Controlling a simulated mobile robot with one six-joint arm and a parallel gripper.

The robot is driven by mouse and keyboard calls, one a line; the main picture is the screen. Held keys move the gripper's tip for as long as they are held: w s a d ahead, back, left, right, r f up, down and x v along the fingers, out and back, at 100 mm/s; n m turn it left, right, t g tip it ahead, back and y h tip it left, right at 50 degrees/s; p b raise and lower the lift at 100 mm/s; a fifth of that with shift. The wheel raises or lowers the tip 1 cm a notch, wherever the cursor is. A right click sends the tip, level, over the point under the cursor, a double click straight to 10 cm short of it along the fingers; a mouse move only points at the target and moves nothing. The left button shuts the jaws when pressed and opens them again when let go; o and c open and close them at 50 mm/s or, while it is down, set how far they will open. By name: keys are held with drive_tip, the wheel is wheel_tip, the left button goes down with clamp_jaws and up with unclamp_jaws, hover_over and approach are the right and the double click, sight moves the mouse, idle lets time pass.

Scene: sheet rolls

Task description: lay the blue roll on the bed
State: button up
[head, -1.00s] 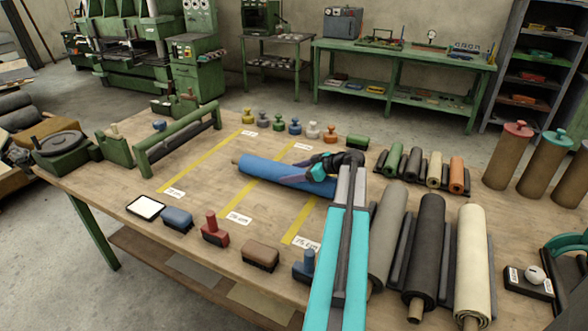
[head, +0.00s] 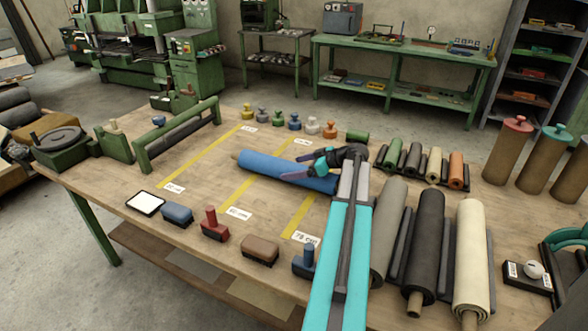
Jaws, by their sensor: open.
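The blue roll (head: 275,168) lies flat on the bed (head: 195,190), the wooden table area marked with yellow stripes. It lies slantwise across the middle stripe, its core end showing at the left. My gripper (head: 308,170) is at the roll's right part, with its teal and dark jaws open. The gripper hides some of the roll near its right end. Whether the jaws touch the roll cannot be told from this view.
Grey, black and cream rolls (head: 470,255) lie on the right, with small coloured rolls (head: 430,163) behind. Brushes and a red-handled stamp (head: 214,226) line the front edge. Coloured knobs (head: 294,122) stand behind. A green bar frame (head: 180,135) stands at the left.

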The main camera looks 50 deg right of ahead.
drive_tip(key=b+v, duration=0.1)
drive_tip(key=v, duration=0.9)
drive_tip(key=shift+s+d+r+b, duration=0.1)
drive_tip(key=shift+s+r+b, duration=0.1)
drive_tip(key=shift+b, duration=0.15)
drive_tip(key=shift+w+g, duration=0.1)
drive_tip(key=shift+g, duration=0.2)
